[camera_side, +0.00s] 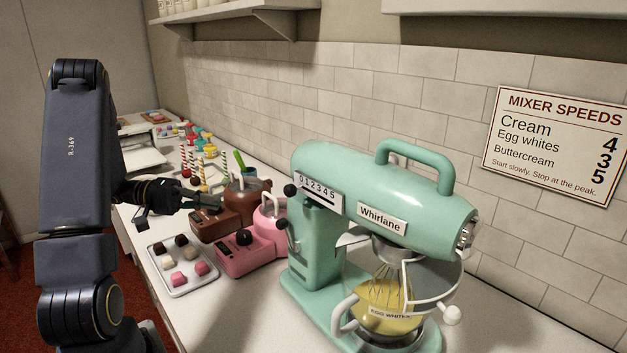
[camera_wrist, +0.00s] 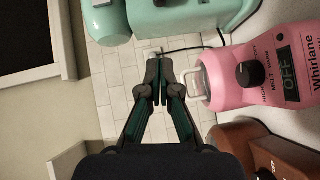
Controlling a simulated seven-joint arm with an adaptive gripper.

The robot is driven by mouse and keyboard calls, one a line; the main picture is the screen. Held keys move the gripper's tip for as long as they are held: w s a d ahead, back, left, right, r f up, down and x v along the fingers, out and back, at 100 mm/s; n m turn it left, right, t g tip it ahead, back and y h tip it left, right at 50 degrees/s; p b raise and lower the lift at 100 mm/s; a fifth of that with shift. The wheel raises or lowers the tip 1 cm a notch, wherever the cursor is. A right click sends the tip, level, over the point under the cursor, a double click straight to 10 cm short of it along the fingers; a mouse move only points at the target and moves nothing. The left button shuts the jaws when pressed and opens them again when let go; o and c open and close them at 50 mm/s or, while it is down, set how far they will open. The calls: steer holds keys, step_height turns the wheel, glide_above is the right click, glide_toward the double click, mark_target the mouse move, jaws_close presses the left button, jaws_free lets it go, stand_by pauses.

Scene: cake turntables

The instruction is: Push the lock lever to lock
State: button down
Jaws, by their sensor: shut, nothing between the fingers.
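The mint green Whirlane mixer (camera_side: 325,240) stands on the counter at the centre right of the side view. A black-knobbed lever (camera_side: 290,189) sits at the speed scale's left end, and another (camera_side: 281,223) sits lower on the column; I cannot tell which is the lock lever. In the wrist view only parts of the mixer (camera_wrist: 195,15) show at the top, with no clear lever. My gripper (camera_side: 188,203) is left of the mixer, apart from it, near the brown and pink warmers. In the wrist view my gripper (camera_wrist: 157,78) is shut and empty.
The pink warmer (camera_side: 245,257), also at right in the wrist view (camera_wrist: 265,70), has a dial and reads OFF. A brown warmer (camera_side: 213,222) stands behind it. A tray of sweets (camera_side: 183,283) lies in front. A bowl (camera_side: 385,310) of yellow mix sits under the whisk.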

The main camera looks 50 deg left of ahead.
glide_toward(288, 236)
steer(key=w, duration=0.1)
steer(key=w+r, duration=0.1)
steer(key=w, duration=0.1)
steer(key=w+r, duration=0.1)
steer(key=w, duration=0.1)
steer(key=shift+w+d+r, duration=0.1)
steer(key=shift+w+d, duration=0.05)
steer(key=shift+d, duration=0.65)
